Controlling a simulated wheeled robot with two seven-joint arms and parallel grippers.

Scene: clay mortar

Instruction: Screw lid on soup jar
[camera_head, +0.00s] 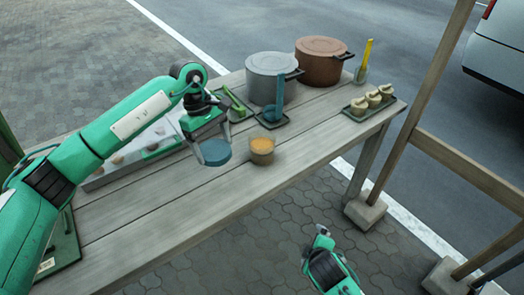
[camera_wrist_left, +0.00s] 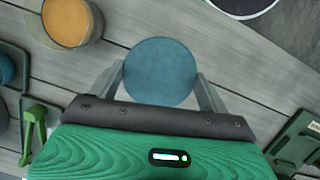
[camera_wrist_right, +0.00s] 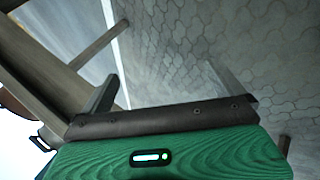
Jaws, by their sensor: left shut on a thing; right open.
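The soup jar (camera_head: 262,151) stands upright and uncovered on the wooden table, with orange soup in it; it also shows at the upper left of the left wrist view (camera_wrist_left: 71,22). The lid (camera_head: 215,152) is a round blue-teal disc. My left gripper (camera_wrist_left: 160,84) is shut on the lid, one finger on each side, and the lid lies flat. In the head view, my left gripper (camera_head: 214,150) is just left of the jar, apart from it. I cannot tell how high the lid is above the table. My right gripper (camera_head: 322,232) is open and empty, off the table's front edge above the paving.
A grey pot (camera_head: 268,78) and a brown pot (camera_head: 320,60) stand at the back. A tray with several buns (camera_head: 370,102) is at the right end. A green-handled utensil (camera_head: 235,102) lies behind my left gripper. The tabletop in front of the jar is clear.

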